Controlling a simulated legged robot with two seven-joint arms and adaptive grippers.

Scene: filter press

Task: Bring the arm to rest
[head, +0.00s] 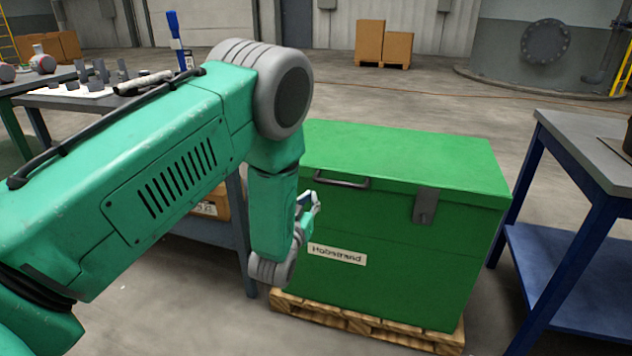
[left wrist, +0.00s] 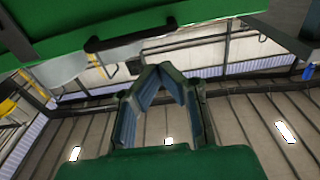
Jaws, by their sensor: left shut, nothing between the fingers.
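My left arm reaches in from the left in the head view, its forearm hanging down in front of the green chest. My left gripper (head: 308,203) is partly hidden by the forearm and shows small beside the front left of the chest. In the left wrist view the left gripper (left wrist: 160,72) has its fingertips together and holds nothing. The green chest (head: 440,260) has a closed lid, a dark handle (head: 342,180), a latch (head: 425,205) and a white label. The handle also shows in the left wrist view (left wrist: 130,38). My right gripper is not seen.
The chest stands on a wooden pallet (head: 370,326). A blue-framed table (head: 575,150) stands at the right. A table with grey parts (head: 75,100) is behind my arm at the left. Cardboard boxes (head: 383,45) stand far back, with open floor before them.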

